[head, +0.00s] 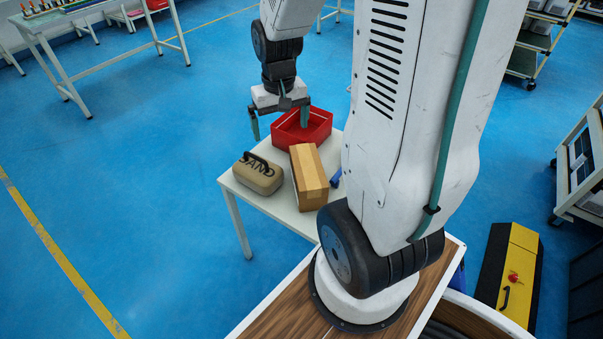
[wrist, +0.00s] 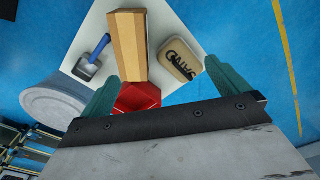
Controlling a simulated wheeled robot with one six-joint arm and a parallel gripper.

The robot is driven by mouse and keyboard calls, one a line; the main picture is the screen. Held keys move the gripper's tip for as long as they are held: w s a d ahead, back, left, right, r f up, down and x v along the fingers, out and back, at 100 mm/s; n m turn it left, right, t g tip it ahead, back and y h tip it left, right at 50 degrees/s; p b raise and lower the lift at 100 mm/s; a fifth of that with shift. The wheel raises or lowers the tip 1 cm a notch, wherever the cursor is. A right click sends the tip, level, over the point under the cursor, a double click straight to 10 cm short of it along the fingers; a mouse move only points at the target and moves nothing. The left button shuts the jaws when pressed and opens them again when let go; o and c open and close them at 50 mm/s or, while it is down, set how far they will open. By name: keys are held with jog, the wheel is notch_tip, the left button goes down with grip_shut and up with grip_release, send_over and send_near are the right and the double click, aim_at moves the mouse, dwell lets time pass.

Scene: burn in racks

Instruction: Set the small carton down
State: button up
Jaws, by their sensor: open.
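The small carton (head: 309,175) is a brown box with a paler tape strip. It appears to rest on the white table (head: 289,216), between the sand weight and a blue-handled item. The carton also shows in the wrist view (wrist: 127,45), near the top centre. My gripper (head: 280,128) is open and empty, raised near the table's far side by the red bin, apart from the carton. In the wrist view its two green fingers (wrist: 160,84) are spread wide, with nothing between them. The carton's underside is hidden.
A red bin (head: 316,134) stands behind the carton. A beige weight marked SAND (head: 258,178) sits to its left. The blue-handled item (wrist: 92,57) is partly hidden in the head view. A yellow and black case (head: 514,270) stands on the floor at right. Floor left of the table is clear.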

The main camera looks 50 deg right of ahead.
jog(key=m, duration=0.2)
send_near(308, 165)
jog(key=a, duration=0.2)
jog(key=shift+m+g, duration=0.3)
jog(key=shift+m, duration=0.1)
jog(key=f, duration=0.2)
jog(key=d+f, duration=0.1)
jog(key=f, duration=0.1)
jog(key=d+f, duration=0.1)
jog(key=f, duration=0.1)
jog(key=shift+d+f, duration=0.2)
jog(key=shift+f, duration=0.2)
jog(key=shift+w+a+f, duration=0.1)
jog(key=shift+w+f, duration=0.05)
jog(key=shift+f, duration=1.15)
jog(key=shift+w+f, duration=0.15)
jog(key=shift+f, duration=1.2)
jog(key=c, duration=1.7)
jog(key=shift+r, duration=0.1)
